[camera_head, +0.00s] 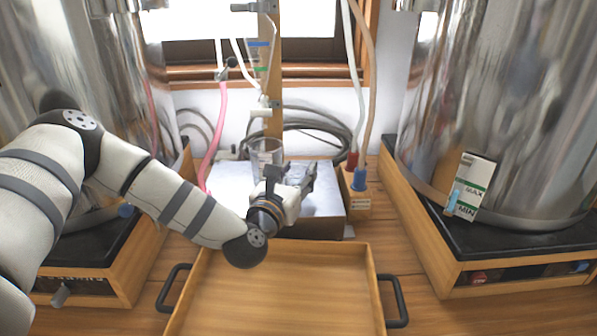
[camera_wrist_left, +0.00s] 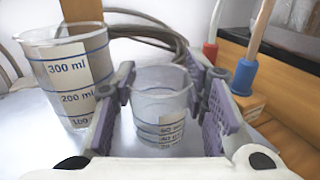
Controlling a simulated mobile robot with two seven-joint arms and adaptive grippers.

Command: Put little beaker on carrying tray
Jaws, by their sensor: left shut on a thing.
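The little beaker (camera_wrist_left: 161,100) is clear glass with a marked label. In the left wrist view it stands upright between the purple pads of my left gripper (camera_wrist_left: 165,108), which is shut on it. In the head view my left gripper (camera_head: 289,178) is over the metal plate behind the tray, and I cannot make out the little beaker there. The wooden carrying tray (camera_head: 285,295) with black handles lies at the front, empty in the part I see. My right gripper is not in view.
A larger beaker (camera_wrist_left: 73,80), marked up to 300 ml, stands left of the little one on the metal plate (camera_head: 325,207). A wooden block (camera_head: 356,204) with red and blue hose ends is to the right. Large steel vessels (camera_head: 505,110) stand on both sides.

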